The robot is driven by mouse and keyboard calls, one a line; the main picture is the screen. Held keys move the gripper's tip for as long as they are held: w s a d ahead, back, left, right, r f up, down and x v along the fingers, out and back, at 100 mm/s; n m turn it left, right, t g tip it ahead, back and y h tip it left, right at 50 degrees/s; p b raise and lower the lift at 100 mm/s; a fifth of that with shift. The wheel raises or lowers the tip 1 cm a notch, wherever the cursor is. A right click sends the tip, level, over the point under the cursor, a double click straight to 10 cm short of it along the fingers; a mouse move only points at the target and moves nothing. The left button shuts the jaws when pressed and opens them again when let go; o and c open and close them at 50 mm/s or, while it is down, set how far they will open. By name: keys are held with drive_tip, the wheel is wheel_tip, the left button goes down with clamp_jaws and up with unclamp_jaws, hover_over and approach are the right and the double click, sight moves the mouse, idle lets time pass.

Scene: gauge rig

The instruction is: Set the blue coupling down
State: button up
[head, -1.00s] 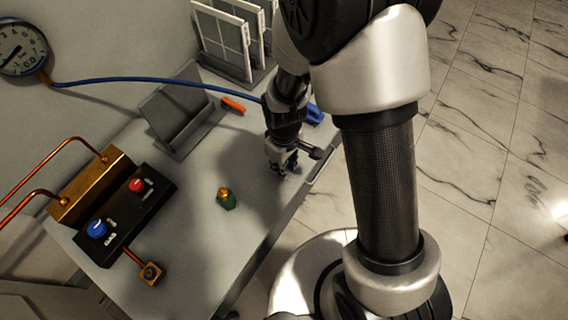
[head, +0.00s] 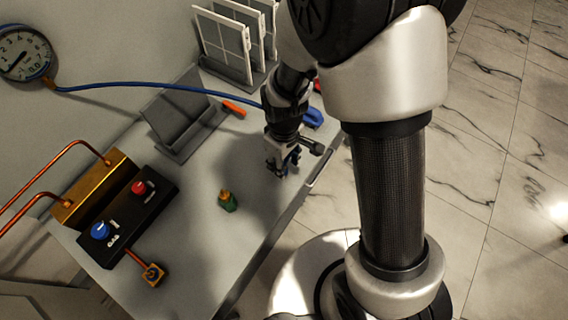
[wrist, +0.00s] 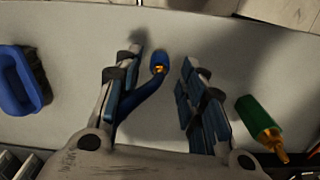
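The blue coupling (wrist: 158,66), with a brass-coloured core, shows between the finger ends in the wrist view. A blue length runs from it down past the left finger. My gripper (wrist: 163,60) is open, with a clear gap between the coupling and the right finger. The coupling is nearer the left finger; I cannot tell whether they touch. In the head view my gripper (head: 282,166) is low over the worktop near its right edge, and mostly hides the coupling. Whether the coupling rests fully on the worktop is unclear.
A green fitting with a brass tip (head: 228,202) stands left of my gripper on the grey worktop (head: 205,258). A blue-handled brush (wrist: 18,80) lies on the other side. A black control box (head: 125,220), grey stand (head: 182,122) and gauge (head: 25,52) are farther left.

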wheel_tip(320, 180, up, 9)
drive_tip(key=p, duration=0.2)
drive_tip(key=shift+p, duration=0.35)
drive_tip(key=s+d+r+m+t, duration=0.1)
drive_tip(key=s+d+r+m, duration=0.15)
drive_tip(key=r, duration=0.45)
drive_tip(key=s+d+r+m+t, duration=0.1)
drive_tip(key=d+r+m, duration=0.1)
drive_tip(key=d+r, duration=0.3)
drive_tip(key=s+d+r+m+t, duration=0.2)
drive_tip(key=s+d+r+m, duration=0.1)
drive_tip(key=s+r, duration=0.6)
drive_tip(key=shift+s+d+m+t, duration=0.2)
drive_tip(key=shift+s+m+t, duration=0.1)
drive_tip(key=shift+s+m, duration=0.35)
drive_tip(key=shift+w+r, duration=0.1)
drive_tip(key=shift+a, duration=0.1)
drive_tip(key=shift+c, duration=0.4)
